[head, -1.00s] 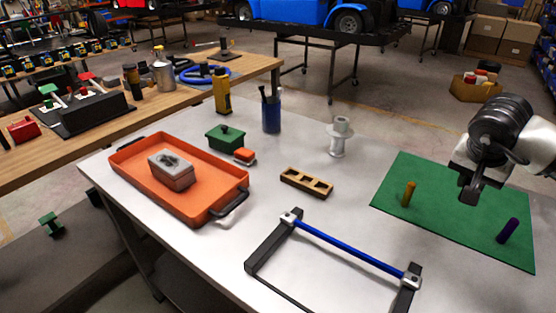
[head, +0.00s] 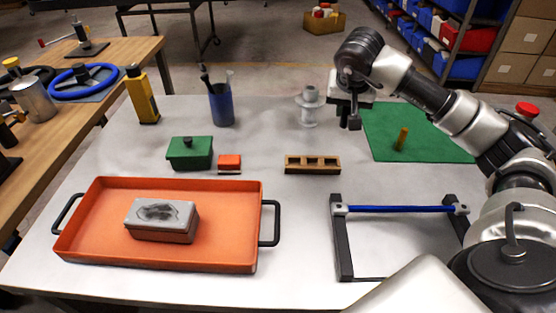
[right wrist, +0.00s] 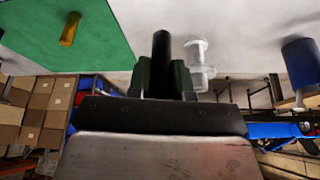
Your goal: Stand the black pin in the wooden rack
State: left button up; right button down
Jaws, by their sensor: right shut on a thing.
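My right gripper (head: 350,122) is shut on the black pin (right wrist: 161,62), which stands out between its two fingers in the right wrist view. In the head view the pin is hard to tell from the dark fingers. The gripper is above the table, at the left edge of the green mat and right of the grey spool. The wooden rack (head: 312,171) lies nearer the front and to the left of the gripper, apart from it. Its row of openings looks empty. My left gripper is not in view.
A yellow pin (head: 401,139) stands on the green mat (head: 440,149). The grey spool (head: 309,108) stands behind the rack. A blue-handled frame (head: 400,209) lies in front; an orange tray (head: 90,228), green box (head: 190,153) and red block (head: 229,162) are left.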

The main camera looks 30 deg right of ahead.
jog(key=p, duration=0.1)
send_over(296, 156)
jog(key=s+d, duration=0.3)
jog(key=d, duration=0.1)
notch_tip(296, 156, down, 4)
jog(key=a+f, duration=0.1)
jog(key=w+a, duration=0.1)
jog(key=a, duration=0.1)
jog(key=w+a+f, duration=0.1)
jog(key=shift+a+f+p, duration=0.2)
jog(key=shift+f+p, duration=0.1)
jog(key=shift+a+f, duration=0.15)
jog(key=shift+a, duration=0.1)
notch_tip(296, 156, down, 4)
jog(key=shift+r, duration=0.1)
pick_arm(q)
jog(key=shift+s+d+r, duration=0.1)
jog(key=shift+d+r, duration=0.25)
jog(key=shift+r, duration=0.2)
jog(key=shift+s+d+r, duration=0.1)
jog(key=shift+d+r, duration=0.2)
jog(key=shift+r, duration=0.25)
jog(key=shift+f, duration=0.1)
pick_arm(e)
jog(key=shift+f, duration=0.2)
jog(key=shift+f, duration=0.15)
jog(key=c, duration=1)
grip_release()
